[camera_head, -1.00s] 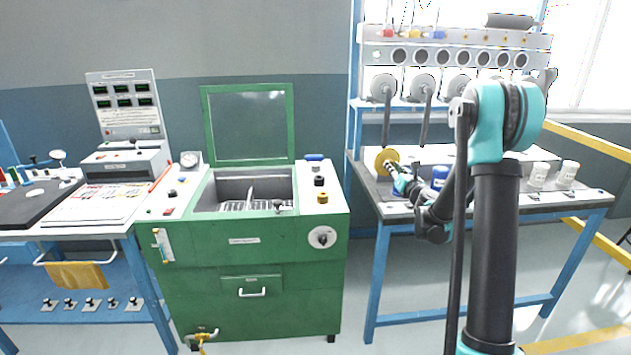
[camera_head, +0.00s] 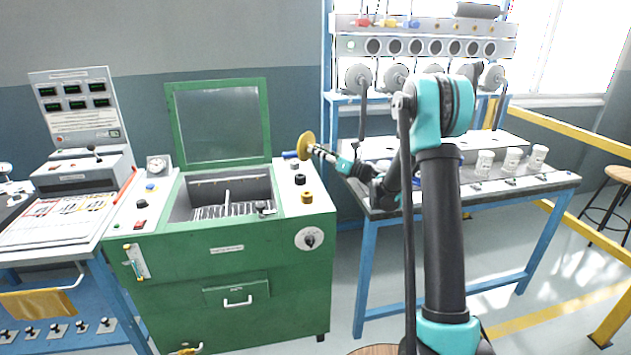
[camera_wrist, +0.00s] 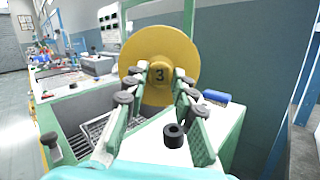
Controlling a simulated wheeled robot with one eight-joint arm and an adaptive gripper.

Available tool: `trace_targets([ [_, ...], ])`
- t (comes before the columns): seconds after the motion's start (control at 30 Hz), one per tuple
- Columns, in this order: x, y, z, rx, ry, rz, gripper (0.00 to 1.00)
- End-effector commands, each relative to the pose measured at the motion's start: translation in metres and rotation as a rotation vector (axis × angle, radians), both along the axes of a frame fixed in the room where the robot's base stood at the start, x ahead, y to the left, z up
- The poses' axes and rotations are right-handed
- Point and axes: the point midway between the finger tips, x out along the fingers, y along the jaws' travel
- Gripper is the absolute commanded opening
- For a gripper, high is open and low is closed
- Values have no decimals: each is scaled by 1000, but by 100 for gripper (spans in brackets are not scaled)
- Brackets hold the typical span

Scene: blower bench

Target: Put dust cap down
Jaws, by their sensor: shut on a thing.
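The dust cap is a yellow disc (camera_head: 306,145) held upright at the tip of my gripper (camera_head: 322,151).
The green machine (camera_head: 225,300) has an open basin (camera_head: 180,205) with a raised lid. Black and yellow knobs (camera_head: 306,197) and a blue-ended item stand on its right panel. A blue-legged bench (camera_head: 460,205) with white cups (camera_head: 511,160) stands at the right. A control table (camera_head: 50,230) is at the left.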

Motion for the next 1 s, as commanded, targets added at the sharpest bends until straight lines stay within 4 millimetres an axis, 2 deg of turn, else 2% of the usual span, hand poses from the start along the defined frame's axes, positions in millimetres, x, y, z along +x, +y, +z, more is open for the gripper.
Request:
trace_targets([
  [0.1,1,0,-31,0,0,0,0],
  [0.3,0,0,-68,0,0,-1,0],
  [0.57,0,0,-85,0,0,-1,0],
  [0.83,0,0,-117,0,0,-1,0],
  [1.0,0,0,-119,0,0,-1,0],
])
